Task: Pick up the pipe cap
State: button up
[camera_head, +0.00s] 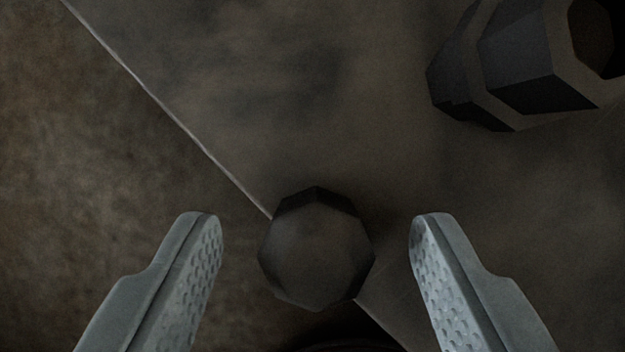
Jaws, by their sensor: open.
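The pipe cap (316,252) is a dark grey-brown, faceted, roughly octagonal piece in the lower middle of the view. It sits across the pale edge line of a grey-brown surface. My gripper (316,228) is open, with one pale grey dimpled finger to the left of the cap and one to the right. Gaps show on both sides between the cap and the fingers. I cannot tell how far below the fingertips the cap is.
A larger dark faceted hollow fitting (530,65) is at the upper right, clear of the fingers. The grey-brown surface (290,90) is bare above the cap. A browner surface (90,170) lies left of the edge line. A dark curved shape shows at the bottom.

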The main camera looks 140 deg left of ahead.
jog(key=shift+f, duration=0.15)
jog(key=c, duration=1.1)
jog(key=shift+o, duration=0.2)
